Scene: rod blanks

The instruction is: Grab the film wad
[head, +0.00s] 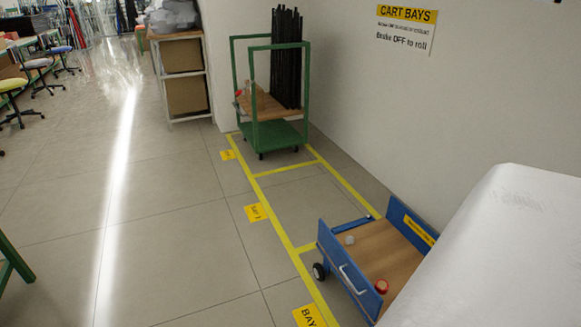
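A small pale, greyish lump (349,240) lies on the wooden deck of the blue cart (420,233), near its far left corner. It may be the film wad, but it is too small to tell for sure. A clear, pinkish item (246,90) sits on the wooden shelf of the green cart (277,136), and its kind cannot be made out. My gripper is not in view.
A red round object (381,286) lies on the blue cart's deck. Dark rods (286,60) stand upright on the green cart. Yellow tape (236,165) marks floor bays; the middle bay is empty. Open floor (170,235) lies left. A large white surface (500,250) blocks the lower right.

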